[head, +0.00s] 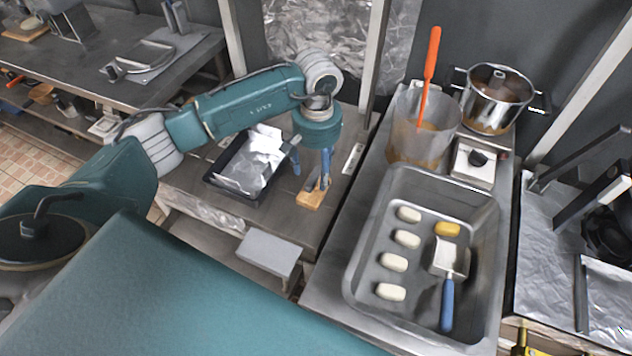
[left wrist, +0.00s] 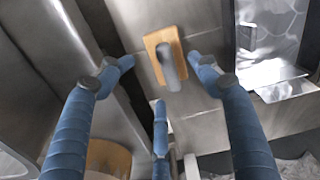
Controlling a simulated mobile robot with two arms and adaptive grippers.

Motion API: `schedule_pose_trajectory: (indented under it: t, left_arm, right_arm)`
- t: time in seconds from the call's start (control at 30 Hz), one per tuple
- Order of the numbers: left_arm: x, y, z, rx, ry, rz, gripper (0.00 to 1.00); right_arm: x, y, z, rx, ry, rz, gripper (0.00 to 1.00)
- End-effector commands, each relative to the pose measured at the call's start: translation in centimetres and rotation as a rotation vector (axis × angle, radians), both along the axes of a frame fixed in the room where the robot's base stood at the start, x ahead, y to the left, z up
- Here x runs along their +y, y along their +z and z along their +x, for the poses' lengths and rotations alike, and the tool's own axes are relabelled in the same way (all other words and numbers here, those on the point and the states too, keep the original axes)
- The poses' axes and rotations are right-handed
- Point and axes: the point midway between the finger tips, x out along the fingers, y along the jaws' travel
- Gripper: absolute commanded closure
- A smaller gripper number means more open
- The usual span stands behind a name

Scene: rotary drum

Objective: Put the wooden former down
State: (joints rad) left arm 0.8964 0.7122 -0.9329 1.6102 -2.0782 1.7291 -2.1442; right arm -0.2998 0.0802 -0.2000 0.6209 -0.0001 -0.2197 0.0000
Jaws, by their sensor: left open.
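The wooden former (head: 309,201) is a small light-wood block with a grey handle standing up from it. It rests on the steel bench just below my left gripper (head: 309,172). It also shows in the left wrist view (left wrist: 153,43), with its grey handle in the picture gap between the spread blue fingers of my left gripper (left wrist: 159,62). That gripper is open and points down at the former. In the head view one finger overlaps the handle, and I cannot tell if they touch. My right gripper is not in view.
A black tray with crumpled plastic (head: 207,178) lies left of the former. A small white strip (head: 352,158) lies to its right. A steel pan (head: 362,262) with several pale pieces and a blue-handled scoop (head: 447,305) is at right, near a clear container (head: 399,140) and a pot (head: 490,112).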

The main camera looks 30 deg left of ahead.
Motion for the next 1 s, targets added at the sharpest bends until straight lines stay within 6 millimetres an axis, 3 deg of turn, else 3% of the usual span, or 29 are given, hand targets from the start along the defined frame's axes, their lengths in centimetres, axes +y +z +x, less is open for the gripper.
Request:
schedule_pose_trajectory:
  t: [0.1,0.3,0.87,1.0]
  left_arm:
    - [0.1,2.3,0.1,-0.005,0.001,0.001,0.38]
    - [-0.1,4.9,0.0,-0.002,0.001,0.001,0.38]
    - [-0.1,5.6,-0.1,0.001,0.001,0.001,0.38]
    - [-0.1,6.6,-0.1,0.000,0.001,0.000,0.38]
  right_arm:
    - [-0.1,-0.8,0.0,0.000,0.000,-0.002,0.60]
    - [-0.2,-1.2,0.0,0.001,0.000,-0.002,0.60]
    - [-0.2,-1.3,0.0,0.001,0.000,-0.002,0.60]
    - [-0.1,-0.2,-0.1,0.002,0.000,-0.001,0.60]
